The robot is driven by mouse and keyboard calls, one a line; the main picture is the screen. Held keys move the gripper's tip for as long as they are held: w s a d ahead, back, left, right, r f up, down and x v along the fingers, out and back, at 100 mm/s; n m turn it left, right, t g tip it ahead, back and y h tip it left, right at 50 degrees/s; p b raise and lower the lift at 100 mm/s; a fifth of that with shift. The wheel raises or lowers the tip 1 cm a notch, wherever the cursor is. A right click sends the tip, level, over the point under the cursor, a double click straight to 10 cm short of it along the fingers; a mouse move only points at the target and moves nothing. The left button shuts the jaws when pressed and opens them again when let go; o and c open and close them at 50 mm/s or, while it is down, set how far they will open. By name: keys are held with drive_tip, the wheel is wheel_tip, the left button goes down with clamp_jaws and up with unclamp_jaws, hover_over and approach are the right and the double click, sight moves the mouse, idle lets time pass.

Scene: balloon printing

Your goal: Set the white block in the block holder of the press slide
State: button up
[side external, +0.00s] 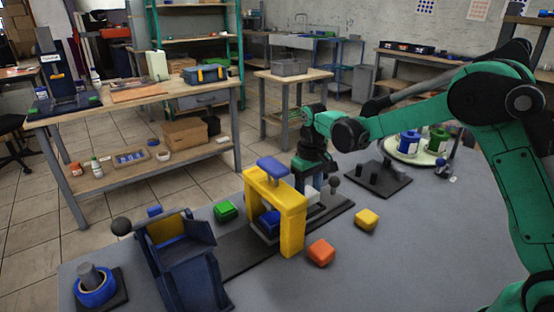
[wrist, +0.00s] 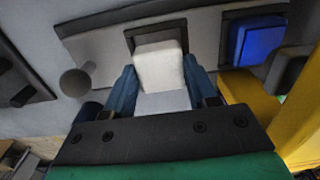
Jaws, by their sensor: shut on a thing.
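The white block (wrist: 160,68) is between the two blue fingers of my gripper (wrist: 160,78), which is shut on it. In the side view the white block (side external: 312,196) shows below my gripper (side external: 312,182), low over the press slide. The block holder (wrist: 128,38) is a dark frame on the light press slide (wrist: 95,48); its edges show behind the block and at its left. The block is at the holder, but I cannot tell whether it is fully seated. The yellow press (side external: 292,218) stands just left of my gripper in the side view.
A blue block (side external: 269,222) sits under the press, which has a blue top (side external: 273,168). Green (side external: 225,211), orange (side external: 321,252) and yellow (side external: 367,219) blocks lie around it. A dark plate with pegs (side external: 378,178) is behind right. The front right tabletop is clear.

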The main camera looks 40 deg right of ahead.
drive_tip(key=shift+f, duration=1)
idle(0.8)
drive_tip(key=o, duration=1.1)
drive_tip(key=shift+o, duration=0.2)
wheel_tip(320, 180, up, 6)
drive_tip(key=shift+f, duration=0.2)
drive_tip(key=s+a+r+t, duration=0.2)
drive_tip(key=s+t, duration=0.1)
drive_tip(key=s, duration=0.4)
drive_tip(key=s+a+r+t, duration=0.2)
drive_tip(key=s+r+t, duration=0.1)
drive_tip(key=s, duration=0.4)
drive_tip(key=shift+s+a+r+t, duration=0.15)
drive_tip(key=shift+a+t, duration=0.1)
drive_tip(key=shift+t, duration=0.35)
